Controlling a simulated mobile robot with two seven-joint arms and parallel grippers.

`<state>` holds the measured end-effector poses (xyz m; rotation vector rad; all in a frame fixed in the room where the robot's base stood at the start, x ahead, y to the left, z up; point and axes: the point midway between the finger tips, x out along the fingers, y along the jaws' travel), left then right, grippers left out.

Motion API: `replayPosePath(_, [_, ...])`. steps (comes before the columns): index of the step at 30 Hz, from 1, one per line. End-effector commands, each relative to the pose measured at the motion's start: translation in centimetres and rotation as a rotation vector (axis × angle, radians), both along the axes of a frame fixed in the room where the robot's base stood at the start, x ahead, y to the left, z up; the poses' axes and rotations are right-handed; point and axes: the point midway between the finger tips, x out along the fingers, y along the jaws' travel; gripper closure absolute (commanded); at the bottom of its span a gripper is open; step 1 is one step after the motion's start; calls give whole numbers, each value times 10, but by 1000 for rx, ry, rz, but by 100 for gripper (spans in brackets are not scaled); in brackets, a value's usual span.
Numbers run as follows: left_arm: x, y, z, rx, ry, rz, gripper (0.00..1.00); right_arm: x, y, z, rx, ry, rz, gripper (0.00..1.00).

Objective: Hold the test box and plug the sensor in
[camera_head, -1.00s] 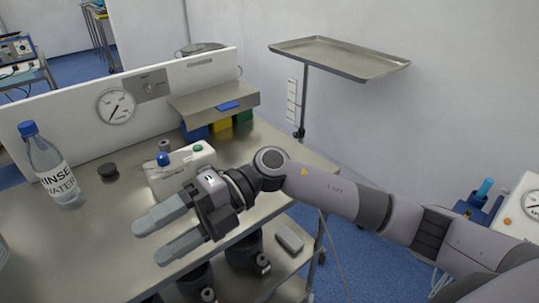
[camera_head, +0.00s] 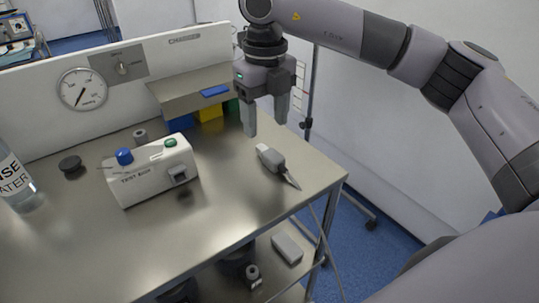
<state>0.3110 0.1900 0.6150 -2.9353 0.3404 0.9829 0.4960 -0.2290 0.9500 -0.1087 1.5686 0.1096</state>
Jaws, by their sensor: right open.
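The white test box (camera_head: 150,175) stands on the metal table, left of centre. It has a blue knob (camera_head: 124,156), a green button (camera_head: 170,142) and a dark socket-like block (camera_head: 179,175) on its front. A grey piece with a pointed end, which looks like the sensor (camera_head: 272,160), lies on the table to the right of the box. My right gripper (camera_head: 265,126) points down, open and empty, above and behind the sensor, apart from it. My left gripper is not in view.
A rinse water bottle (camera_head: 16,180) and a black cap (camera_head: 70,164) are at the left. A panel with a gauge (camera_head: 83,89) and a shelf (camera_head: 190,88) over coloured bins (camera_head: 208,113) bound the back. The table's right edge is close to the sensor. The front middle is clear.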

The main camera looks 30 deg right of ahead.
Motion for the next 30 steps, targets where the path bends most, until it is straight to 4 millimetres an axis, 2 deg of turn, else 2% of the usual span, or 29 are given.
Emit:
replayPosePath(8, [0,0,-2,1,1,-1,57,-5,-4,-29,-4,1,-2,38])
replayPosePath(15, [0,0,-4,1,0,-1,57,-11,-7,-63,-1,2,-1,38])
replayPosePath(18, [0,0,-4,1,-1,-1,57,-11,-7,-69,-1,0,-1,38])
replayPosePath(25, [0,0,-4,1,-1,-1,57,-11,-7,-70,-1,0,-1,38])
replayPosePath(30, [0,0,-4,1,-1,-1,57,-11,-7,-69,0,0,0,94])
